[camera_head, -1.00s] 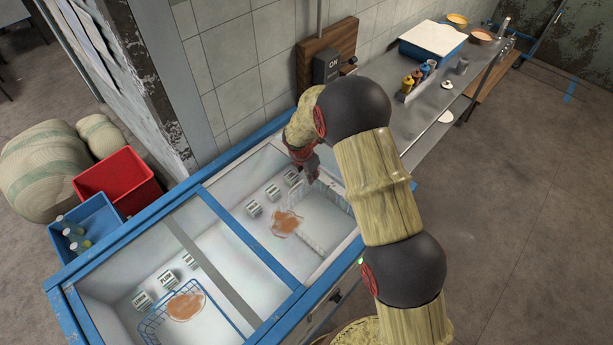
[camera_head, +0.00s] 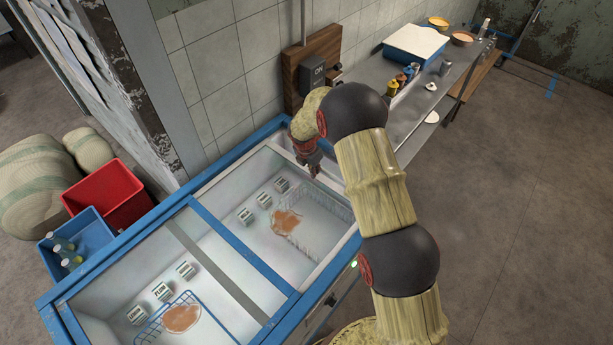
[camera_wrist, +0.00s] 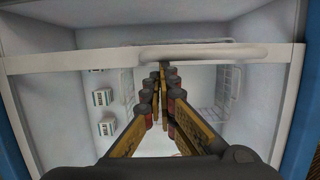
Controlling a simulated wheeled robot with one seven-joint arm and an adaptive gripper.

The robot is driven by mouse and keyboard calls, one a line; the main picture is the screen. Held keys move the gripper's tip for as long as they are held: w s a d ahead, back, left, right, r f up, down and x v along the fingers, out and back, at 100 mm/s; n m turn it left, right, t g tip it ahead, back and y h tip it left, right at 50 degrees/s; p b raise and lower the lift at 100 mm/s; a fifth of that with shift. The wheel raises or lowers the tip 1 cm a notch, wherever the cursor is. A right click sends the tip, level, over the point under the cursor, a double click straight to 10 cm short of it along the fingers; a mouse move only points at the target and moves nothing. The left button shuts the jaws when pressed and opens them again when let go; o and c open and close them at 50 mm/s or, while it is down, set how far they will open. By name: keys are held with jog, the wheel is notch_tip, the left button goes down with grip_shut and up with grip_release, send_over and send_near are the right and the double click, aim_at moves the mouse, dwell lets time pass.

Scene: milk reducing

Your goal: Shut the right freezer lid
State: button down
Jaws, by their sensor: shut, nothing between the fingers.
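The freezer (camera_head: 130,235) is a blue-framed chest with white insides, running from lower left to upper middle in the head view. My gripper (camera_head: 314,173) is shut and empty near its right end, beside a white crossbar there. In the wrist view, my gripper (camera_wrist: 165,75) has its fingers together just below this crossbar. The crossbar (camera_wrist: 90,62) has a rounded handle (camera_wrist: 200,54) and looks like the front edge of the right lid. An uncovered-looking strip of white interior lies beyond the bar. I cannot tell if the fingers touch the bar.
Cartons (camera_head: 245,216), a brown patch (camera_head: 286,222) and a wire basket (camera_head: 325,200) show inside the freezer. A wall switch (camera_head: 312,72) and a steel counter (camera_head: 440,85) stand past the right end. Red (camera_head: 108,195) and blue (camera_head: 80,240) crates stand left. Floor at right is clear.

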jog(key=w+d, duration=0.7)
jog(key=shift+w+d, duration=0.25)
jog(key=shift+w, duration=0.05)
jog(key=shift+r, duration=0.1)
jog(key=s+a+r, duration=0.4)
jog(key=r, duration=0.4)
jog(key=shift+s+a+r, duration=0.3)
jog(key=shift+s+r, duration=0.05)
jog(key=shift+s, duration=0.05)
